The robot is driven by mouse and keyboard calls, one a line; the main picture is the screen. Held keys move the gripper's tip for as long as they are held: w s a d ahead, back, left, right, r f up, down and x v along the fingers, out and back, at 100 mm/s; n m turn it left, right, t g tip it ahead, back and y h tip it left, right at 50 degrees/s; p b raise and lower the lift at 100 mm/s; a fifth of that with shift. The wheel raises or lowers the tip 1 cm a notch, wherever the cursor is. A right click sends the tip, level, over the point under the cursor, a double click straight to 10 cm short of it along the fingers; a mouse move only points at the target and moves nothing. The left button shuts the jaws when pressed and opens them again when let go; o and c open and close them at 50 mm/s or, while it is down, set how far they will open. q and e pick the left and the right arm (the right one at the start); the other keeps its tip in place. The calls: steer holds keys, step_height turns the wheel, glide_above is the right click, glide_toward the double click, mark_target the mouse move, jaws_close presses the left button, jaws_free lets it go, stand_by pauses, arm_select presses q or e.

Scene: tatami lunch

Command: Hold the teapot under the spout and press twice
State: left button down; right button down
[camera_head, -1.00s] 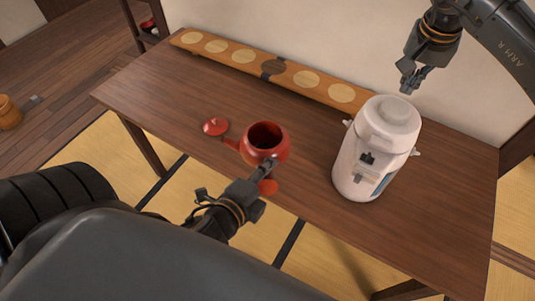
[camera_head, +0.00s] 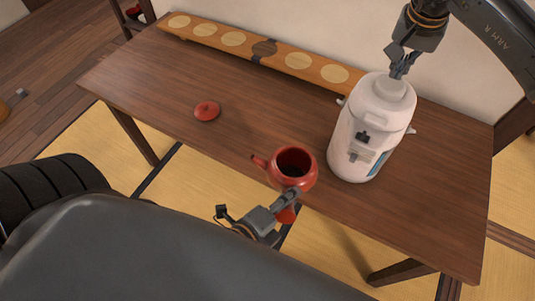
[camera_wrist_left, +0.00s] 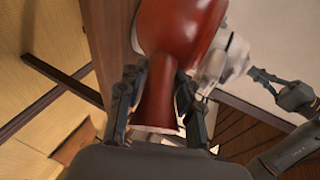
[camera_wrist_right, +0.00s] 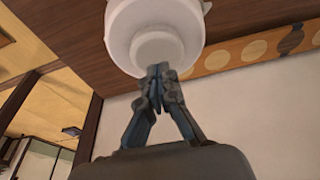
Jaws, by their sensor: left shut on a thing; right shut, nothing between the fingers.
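The red teapot (camera_head: 294,166) has no lid on and its dark inside shows in the head view. My left gripper (camera_head: 290,199) is shut on its handle (camera_wrist_left: 158,95), at the table's front edge. The teapot is left of the white dispenser (camera_head: 366,135), apart from it and not under its spout (camera_head: 362,138). My right gripper (camera_head: 400,66) is shut and empty, with its fingertips at the round push top (camera_head: 390,88) of the dispenser. In the right wrist view the fingertips (camera_wrist_right: 160,70) overlap the push top's edge; I cannot tell whether they touch.
The red lid (camera_head: 207,111) lies on the wooden table (camera_head: 170,90) to the left. A long board with pale discs (camera_head: 298,62) runs along the back by the wall. The table between lid and board is clear.

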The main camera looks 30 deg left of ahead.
mark_target(392, 84)
arm_select(q)
steer(key=s+d+f+m+g+h, duration=0.1)
steer(key=s+d+f+m+h, duration=0.25)
steer(key=s+d, duration=0.55)
steer(key=w+d, duration=0.1)
steer(key=w, duration=1.3)
steer(key=shift+d+r, duration=0.25)
steer(key=shift+r, duration=0.05)
steer(key=shift+w+h, duration=0.1)
steer(key=shift+h, duration=0.15)
arm_select(e)
steer(key=shift+f, duration=0.35)
steer(key=shift+s+f, duration=0.1)
steer(key=shift+f, duration=1.45)
stand_by(0.4)
steer(key=shift+w+v, duration=0.2)
steer(key=shift+v, duration=0.7)
steer(key=shift+w+v, duration=0.25)
steer(key=shift+v, duration=0.65)
steer(key=shift+w+f, duration=0.1)
steer(key=shift+f, duration=0.2)
